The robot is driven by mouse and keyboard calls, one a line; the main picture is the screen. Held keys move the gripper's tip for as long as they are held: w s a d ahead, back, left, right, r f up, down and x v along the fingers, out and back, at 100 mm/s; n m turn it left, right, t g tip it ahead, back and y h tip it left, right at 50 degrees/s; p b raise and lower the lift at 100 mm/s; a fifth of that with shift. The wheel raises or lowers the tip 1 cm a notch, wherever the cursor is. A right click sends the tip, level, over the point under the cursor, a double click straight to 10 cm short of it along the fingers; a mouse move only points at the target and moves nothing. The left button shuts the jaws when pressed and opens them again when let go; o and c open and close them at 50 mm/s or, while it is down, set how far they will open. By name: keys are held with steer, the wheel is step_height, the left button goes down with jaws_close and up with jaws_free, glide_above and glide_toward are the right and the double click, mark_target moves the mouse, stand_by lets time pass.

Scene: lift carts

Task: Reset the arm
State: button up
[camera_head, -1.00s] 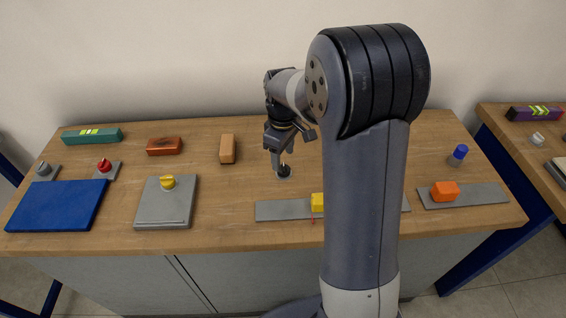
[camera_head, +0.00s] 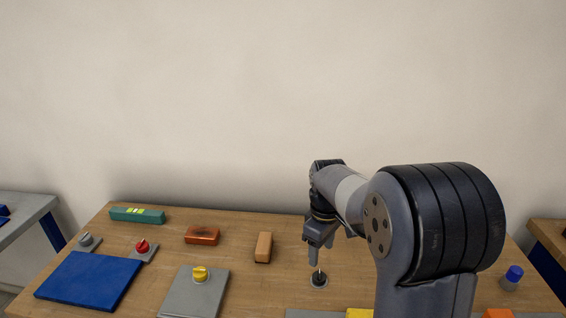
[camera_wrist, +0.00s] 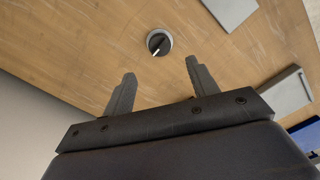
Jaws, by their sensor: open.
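My arm rises from the lower right of the head view and bends down over the wooden bench. My gripper (camera_head: 318,258) points down above a small round dark piece (camera_head: 319,279) on the bench top. In the wrist view my gripper (camera_wrist: 160,92) shows two fingers spread apart with nothing between them. The round dark piece (camera_wrist: 159,42) lies on the wood beyond the fingertips, apart from them.
On the wooden bench (camera_head: 240,290) are a blue plate (camera_head: 88,280), a grey plate with a yellow knob (camera_head: 200,273), a red knob (camera_head: 143,246), a teal box (camera_head: 137,215), a red-brown block (camera_head: 202,235), an orange-tan block (camera_head: 264,247) and a blue-capped piece (camera_head: 512,275).

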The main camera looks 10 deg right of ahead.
mark_target(319, 274)
step_height(319, 274, down, 9)
steer(key=shift+f, duration=0.1)
steer(key=shift+r, duration=0.2)
stand_by(0.4)
